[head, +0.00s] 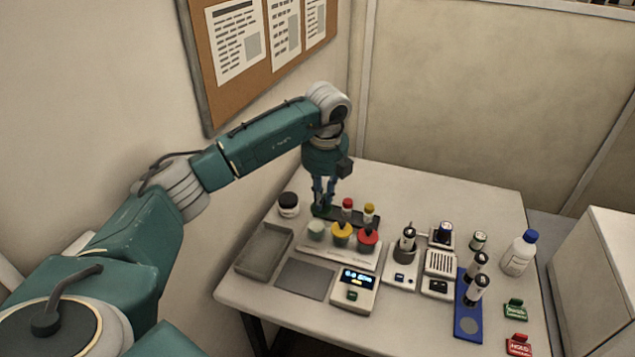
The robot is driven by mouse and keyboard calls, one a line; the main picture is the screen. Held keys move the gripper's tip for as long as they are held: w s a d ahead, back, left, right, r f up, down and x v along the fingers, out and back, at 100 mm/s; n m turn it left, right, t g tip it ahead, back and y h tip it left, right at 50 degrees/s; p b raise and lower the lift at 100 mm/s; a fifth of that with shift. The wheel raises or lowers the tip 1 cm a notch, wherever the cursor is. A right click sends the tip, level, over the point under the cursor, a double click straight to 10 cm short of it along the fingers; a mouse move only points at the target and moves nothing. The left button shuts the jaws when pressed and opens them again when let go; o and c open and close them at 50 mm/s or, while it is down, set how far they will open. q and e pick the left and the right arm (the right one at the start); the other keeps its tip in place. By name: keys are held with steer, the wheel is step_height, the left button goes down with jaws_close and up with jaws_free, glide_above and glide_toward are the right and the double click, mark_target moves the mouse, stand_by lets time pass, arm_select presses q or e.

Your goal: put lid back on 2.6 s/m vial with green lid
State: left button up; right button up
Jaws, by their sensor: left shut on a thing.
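My left gripper (321,204) points straight down at the left end of a dark rack (357,221) on the table. It is shut on a small green lid (321,211). The fingers hide most of the lid and whatever is under it, so I cannot tell whether it touches a vial. To the right in the same rack stand a vial with a red lid (347,204) and a vial with a yellow lid (369,210). My right gripper is not in view.
In front stand pale, yellow (342,230) and red (368,237) containers. A black-lidded jar (289,204) is left of the rack. A grey tray (263,253), a meter with a lit display (356,287), a blue stand (468,318) and a blue-capped bottle (520,254) crowd the table (420,195).

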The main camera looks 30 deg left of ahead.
arm_select(q)
steer(key=shift+w+a+f+n, duration=0.15)
steer(key=shift+w+a+n, duration=0.15)
steer(key=shift+a+n, duration=0.25)
steer(key=shift+w+a+f+n, duration=0.1)
steer(key=shift+w+a+n, duration=0.25)
steer(key=shift+n, duration=0.3)
steer(key=shift+s+a+f, duration=0.1)
steer(key=shift+a+f, duration=0.05)
steer(key=shift+a, duration=0.05)
steer(key=shift+s+d+f, duration=0.1)
steer(key=shift+f, duration=0.15)
steer(key=shift+s+f+b, duration=0.1)
steer(key=shift+f+b, duration=0.5)
steer(key=shift+b, duration=0.1)
step_height(320, 180, down, 3)
steer(key=shift+r+b, duration=0.15)
steer(key=shift+b, duration=0.65)
steer(key=shift+f+b, duration=0.5)
steer(key=shift+f, duration=0.3)
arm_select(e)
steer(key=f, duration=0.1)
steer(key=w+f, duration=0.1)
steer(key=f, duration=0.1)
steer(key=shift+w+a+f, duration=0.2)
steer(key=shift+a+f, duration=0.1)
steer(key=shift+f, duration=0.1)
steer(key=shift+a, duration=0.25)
